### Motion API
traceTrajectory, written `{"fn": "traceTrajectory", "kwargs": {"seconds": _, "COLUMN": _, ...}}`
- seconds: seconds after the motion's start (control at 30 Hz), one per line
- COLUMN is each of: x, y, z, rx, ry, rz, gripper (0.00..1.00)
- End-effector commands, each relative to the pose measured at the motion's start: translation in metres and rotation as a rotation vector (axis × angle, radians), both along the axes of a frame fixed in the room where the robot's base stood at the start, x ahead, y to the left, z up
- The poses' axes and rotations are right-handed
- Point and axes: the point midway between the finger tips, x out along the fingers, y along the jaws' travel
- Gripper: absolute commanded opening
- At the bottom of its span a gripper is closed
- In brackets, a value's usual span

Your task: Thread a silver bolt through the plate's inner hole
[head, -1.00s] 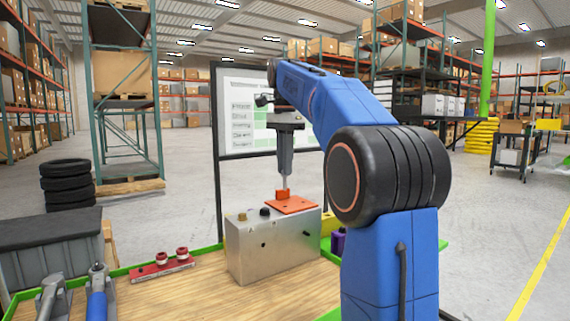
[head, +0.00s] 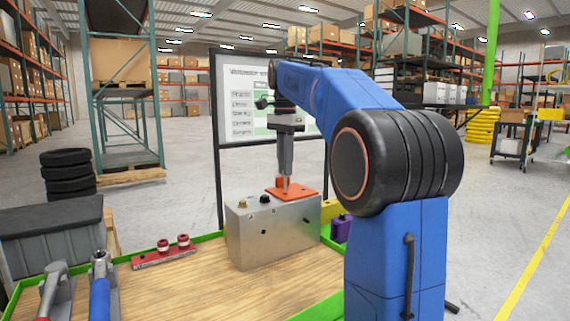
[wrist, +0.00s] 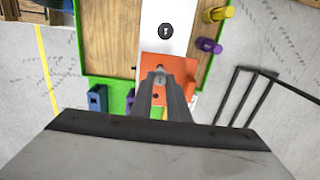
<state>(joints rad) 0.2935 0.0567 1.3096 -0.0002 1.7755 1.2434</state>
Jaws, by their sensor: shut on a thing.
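An orange plate (head: 302,192) with a raised orange part (head: 279,182) lies on top of the silver chassis block (head: 275,238). My gripper (head: 286,174) points down over the plate, just right of the raised part. It is shut on a small silver bolt (head: 286,185), whose lower end is at or close to the plate surface. In the wrist view, the fingers (wrist: 161,80) close on the bolt over the orange plate (wrist: 183,68). One dark plate hole shows by the fingers. The inner hole is hidden, so I cannot tell whether the bolt is in it.
A black knob (head: 265,199) and a brass piece (head: 242,204) stand on the block left of the plate. A red holder (head: 163,252) sits on the green-edged wooden table (head: 200,292). Yellow and purple pieces (wrist: 209,45) stand beside the block.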

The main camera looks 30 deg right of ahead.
Motion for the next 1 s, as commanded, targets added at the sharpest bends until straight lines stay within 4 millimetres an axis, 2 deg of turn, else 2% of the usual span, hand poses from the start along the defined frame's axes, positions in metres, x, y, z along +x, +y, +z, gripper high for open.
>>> {"fn": "traceTrajectory", "kwargs": {"seconds": 1.0, "x": 0.0, "y": 0.0, "z": -0.014, "rx": 0.0, "ry": 0.0, "rz": 0.0, "gripper": 0.0}}
